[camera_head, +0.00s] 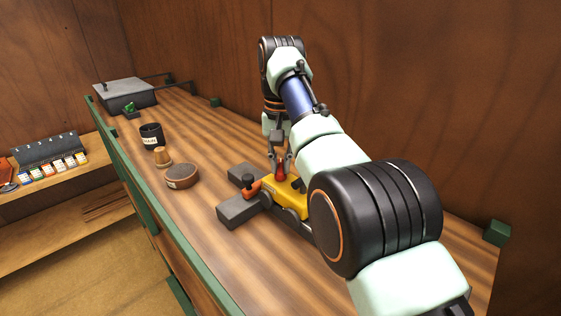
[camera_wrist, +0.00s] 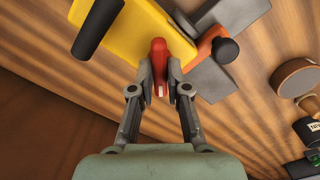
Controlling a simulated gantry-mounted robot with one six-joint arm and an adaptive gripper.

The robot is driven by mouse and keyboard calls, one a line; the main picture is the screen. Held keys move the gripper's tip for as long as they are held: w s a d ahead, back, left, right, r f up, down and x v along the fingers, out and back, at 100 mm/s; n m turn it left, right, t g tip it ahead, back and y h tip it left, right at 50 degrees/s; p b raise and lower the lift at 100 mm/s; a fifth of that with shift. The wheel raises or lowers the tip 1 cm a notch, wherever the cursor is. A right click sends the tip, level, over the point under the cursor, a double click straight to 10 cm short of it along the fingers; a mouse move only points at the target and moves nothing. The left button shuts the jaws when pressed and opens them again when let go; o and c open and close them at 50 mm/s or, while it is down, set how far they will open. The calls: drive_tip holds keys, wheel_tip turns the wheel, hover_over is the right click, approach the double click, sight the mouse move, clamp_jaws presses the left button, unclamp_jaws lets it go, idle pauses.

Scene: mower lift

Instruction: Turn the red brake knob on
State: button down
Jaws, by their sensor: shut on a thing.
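The red brake knob (camera_wrist: 158,60) sits on the yellow body (camera_wrist: 118,40) of the mower lift. My gripper (camera_wrist: 159,78) is shut on the knob, with one finger on each side of it in the wrist view. A white mark shows on the knob's near end. In the head view my gripper (camera_head: 281,165) reaches down from above onto the red knob (camera_head: 281,174), and the yellow body (camera_head: 291,199) lies below it. An orange lever with a black knob (camera_head: 248,181) is at the lift's left. My arm hides the lift's right part.
Grey blocks (camera_head: 238,211) of the lift rest on the wooden bench. A round brown tin (camera_head: 182,177), a small wooden piece (camera_head: 162,156) and a black cup (camera_head: 152,136) stand to the left. A grey box (camera_head: 125,94) is at the far end. A green rail edges the bench.

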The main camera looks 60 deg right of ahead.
idle(0.4)
drive_tip(key=c, duration=1.1)
unclamp_jaws()
drive_tip(key=shift+c, duration=0.2)
